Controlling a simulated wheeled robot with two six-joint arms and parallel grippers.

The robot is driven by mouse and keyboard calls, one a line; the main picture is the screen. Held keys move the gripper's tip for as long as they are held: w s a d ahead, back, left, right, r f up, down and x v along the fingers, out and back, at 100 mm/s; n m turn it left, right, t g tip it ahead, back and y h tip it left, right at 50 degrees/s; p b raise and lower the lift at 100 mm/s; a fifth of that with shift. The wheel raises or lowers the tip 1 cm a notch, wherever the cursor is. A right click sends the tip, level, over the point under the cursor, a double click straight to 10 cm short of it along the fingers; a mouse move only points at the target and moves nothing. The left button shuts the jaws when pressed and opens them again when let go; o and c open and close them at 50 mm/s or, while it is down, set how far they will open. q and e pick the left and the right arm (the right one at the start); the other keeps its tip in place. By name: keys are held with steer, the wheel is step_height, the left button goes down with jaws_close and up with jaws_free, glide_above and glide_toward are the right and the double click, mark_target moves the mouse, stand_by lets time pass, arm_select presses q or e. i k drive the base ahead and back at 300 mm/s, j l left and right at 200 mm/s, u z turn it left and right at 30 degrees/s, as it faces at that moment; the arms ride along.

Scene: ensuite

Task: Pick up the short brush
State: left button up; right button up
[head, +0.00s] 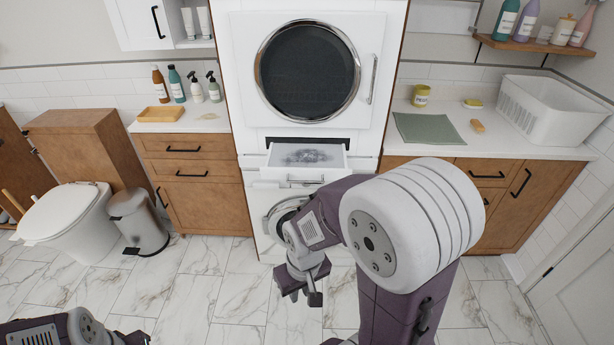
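I cannot clearly make out the short brush. A small tan block (478,126) lies on the right counter beside the green mat, and it could be a brush, but it is too small to tell. My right gripper (304,298) hangs in front of the lower machine, well away from that counter. It points down, its fingertips are apart, and nothing shows between them. My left arm is at the bottom left corner, and only a dark part of its gripper (136,339) shows at the frame edge.
A drawer (305,177) stands open between the two machines. The right counter holds a green mat (428,129), a yellow jar (420,96) and a white basket (548,106). Bottles and a yellow tray (160,114) are on the left counter. A bin (138,222) stands by the toilet (66,215).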

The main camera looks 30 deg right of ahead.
mark_target(477, 127)
steer(key=z, duration=2.2)
